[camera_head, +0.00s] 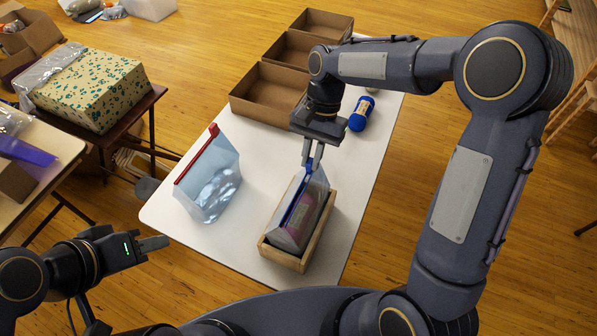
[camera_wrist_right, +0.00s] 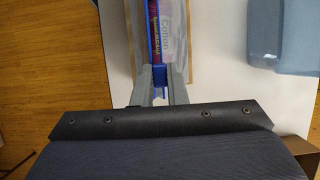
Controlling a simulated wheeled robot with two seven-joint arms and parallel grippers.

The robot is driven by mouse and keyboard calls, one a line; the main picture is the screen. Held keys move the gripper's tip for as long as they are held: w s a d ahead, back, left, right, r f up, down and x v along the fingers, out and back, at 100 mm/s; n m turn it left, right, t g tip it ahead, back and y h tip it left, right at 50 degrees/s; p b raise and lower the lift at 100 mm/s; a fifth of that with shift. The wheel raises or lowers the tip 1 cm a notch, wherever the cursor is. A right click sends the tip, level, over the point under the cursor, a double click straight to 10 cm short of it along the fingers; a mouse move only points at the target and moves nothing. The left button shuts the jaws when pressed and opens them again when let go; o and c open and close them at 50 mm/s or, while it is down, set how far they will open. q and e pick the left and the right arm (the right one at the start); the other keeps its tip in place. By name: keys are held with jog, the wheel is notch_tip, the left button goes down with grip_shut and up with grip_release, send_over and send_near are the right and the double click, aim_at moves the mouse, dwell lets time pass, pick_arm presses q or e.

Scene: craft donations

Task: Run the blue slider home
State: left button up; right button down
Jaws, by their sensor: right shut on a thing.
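A clear bag (camera_head: 295,222) with a blue zip strip along its top stands in a shallow wooden tray (camera_head: 318,238) near the table's front edge. Something purple shows inside the bag. My right gripper (camera_head: 312,160) reaches down to the far end of the strip and is shut on the blue slider (camera_wrist_right: 160,76). In the right wrist view the slider sits between the fingers (camera_wrist_right: 159,90), and the blue strip runs away beyond it beside a printed label. My left gripper (camera_head: 152,243) is off the table at the lower left; its finger gap cannot be made out.
A pale blue bag with a red top strip (camera_head: 208,182) stands left of the tray. Several open cardboard boxes (camera_head: 268,93) line the table's back. White tabletop (camera_head: 258,155) is bare between the bags and boxes.

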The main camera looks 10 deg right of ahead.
jog(key=shift+w+d, duration=0.45)
jog(key=shift+w, duration=0.15)
jog(key=c, duration=1.4)
grip_release()
jog(key=shift+c, duration=0.2)
jog(key=v, duration=0.7)
jog(key=shift+r, duration=0.35)
